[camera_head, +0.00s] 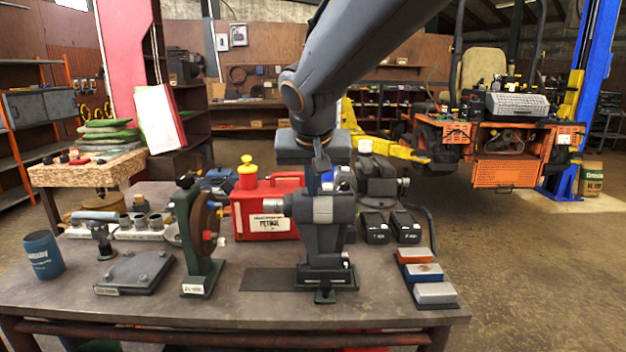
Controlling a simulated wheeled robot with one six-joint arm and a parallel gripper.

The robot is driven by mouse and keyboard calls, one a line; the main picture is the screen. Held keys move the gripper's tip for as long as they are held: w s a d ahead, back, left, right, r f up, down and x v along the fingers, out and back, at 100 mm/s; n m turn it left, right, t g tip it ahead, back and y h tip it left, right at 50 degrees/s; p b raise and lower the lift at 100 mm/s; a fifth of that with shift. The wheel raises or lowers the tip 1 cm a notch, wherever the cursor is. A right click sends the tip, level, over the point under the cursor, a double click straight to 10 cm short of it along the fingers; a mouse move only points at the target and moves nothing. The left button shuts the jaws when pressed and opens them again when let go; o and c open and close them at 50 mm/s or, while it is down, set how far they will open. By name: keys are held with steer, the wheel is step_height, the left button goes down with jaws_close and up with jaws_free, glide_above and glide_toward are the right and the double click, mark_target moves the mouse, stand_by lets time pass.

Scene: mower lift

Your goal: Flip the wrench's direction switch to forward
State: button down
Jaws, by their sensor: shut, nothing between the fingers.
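A grey and black power wrench (322,212) stands upright on the workbench, its nose pointing left and its battery base seated on a dark green stand (326,292). Its direction switch is too small to make out. My gripper (322,162) is at the end of my dark arm, which comes down from the top right. It is shut and empty. In the picture it is just above the wrench's body; I cannot tell the gap in depth.
A red petrol can (262,208) is behind the wrench to the left. A green stand with a brown wheel (192,235) is left of it. Two black batteries (375,228) and several sharpening blocks (424,272) are to the right. The front of the workbench (250,312) is clear.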

steer(key=s+f+v, duration=0.1)
steer(key=v, duration=1.2)
steer(key=s+d+f+g, duration=0.1)
steer(key=s+d+f, duration=0.3)
steer(key=f, duration=0.6)
steer(key=s+d+f+g, duration=0.2)
steer(key=s+d+f, duration=0.2)
steer(key=d+f, duration=0.3)
steer(key=s+d+f+g, duration=0.2)
steer(key=s+d+f, duration=0.2)
steer(key=f, duration=1)
steer(key=shift+d, duration=1)
